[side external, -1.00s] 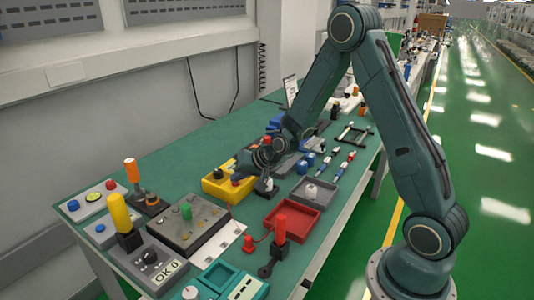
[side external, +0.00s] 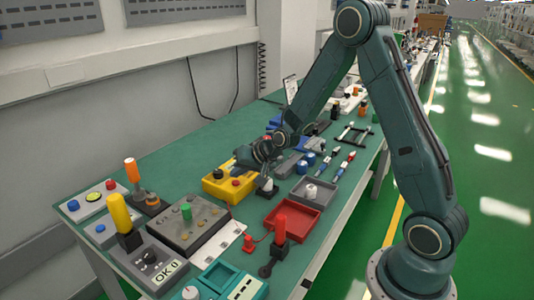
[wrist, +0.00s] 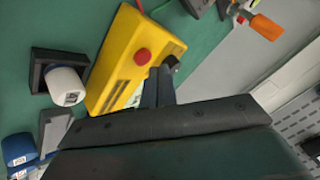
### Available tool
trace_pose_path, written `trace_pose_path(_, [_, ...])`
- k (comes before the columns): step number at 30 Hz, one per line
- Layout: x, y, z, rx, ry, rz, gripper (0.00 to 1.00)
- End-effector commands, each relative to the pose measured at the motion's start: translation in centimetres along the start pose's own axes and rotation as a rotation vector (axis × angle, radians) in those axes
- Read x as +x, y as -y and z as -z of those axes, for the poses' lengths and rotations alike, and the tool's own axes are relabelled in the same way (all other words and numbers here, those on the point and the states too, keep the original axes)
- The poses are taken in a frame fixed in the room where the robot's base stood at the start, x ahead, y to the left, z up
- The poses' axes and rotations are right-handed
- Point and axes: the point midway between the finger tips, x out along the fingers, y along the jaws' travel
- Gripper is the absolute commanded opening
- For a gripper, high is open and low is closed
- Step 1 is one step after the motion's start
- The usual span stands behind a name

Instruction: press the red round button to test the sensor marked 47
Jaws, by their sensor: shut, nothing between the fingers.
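A yellow box (side external: 213,193) stands on the green bench, with a red round button (side external: 236,183) and a dark knob (side external: 218,173) on top. In the wrist view the box (wrist: 110,73) lies at an angle, and its red button (wrist: 142,56) is fully uncovered. My gripper (side external: 239,157) is shut and empty, just above and behind the box; in the wrist view its fingertips (wrist: 158,72) show beside the button, near the dark knob. A white cylinder in a dark holder (wrist: 66,86) stands beside the box; its label is too small to read. I cannot find the number 47.
A grey panel box (side external: 180,229) stands to the left. A red tray (side external: 292,217) and a grey tray (side external: 312,191) lie to the right. An orange-handled item (wrist: 264,26) lies beyond the box. Bare green bench shows behind the box.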

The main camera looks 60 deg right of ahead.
Motion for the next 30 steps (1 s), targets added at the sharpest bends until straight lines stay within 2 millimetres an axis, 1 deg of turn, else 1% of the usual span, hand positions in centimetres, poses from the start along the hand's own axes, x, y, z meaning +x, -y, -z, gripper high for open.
trace_pose_path(7, [-0.6, 0.5, 0.5, -0.001, -0.001, 0.001, 0.0])
trace_pose_path(24, [-3.3, 2.4, 2.4, -0.001, -0.002, 0.001, 0.0])
trace_pose_path(30, [-3.5, 2.5, 2.5, 0.0, 0.0, 0.0, 0.0])
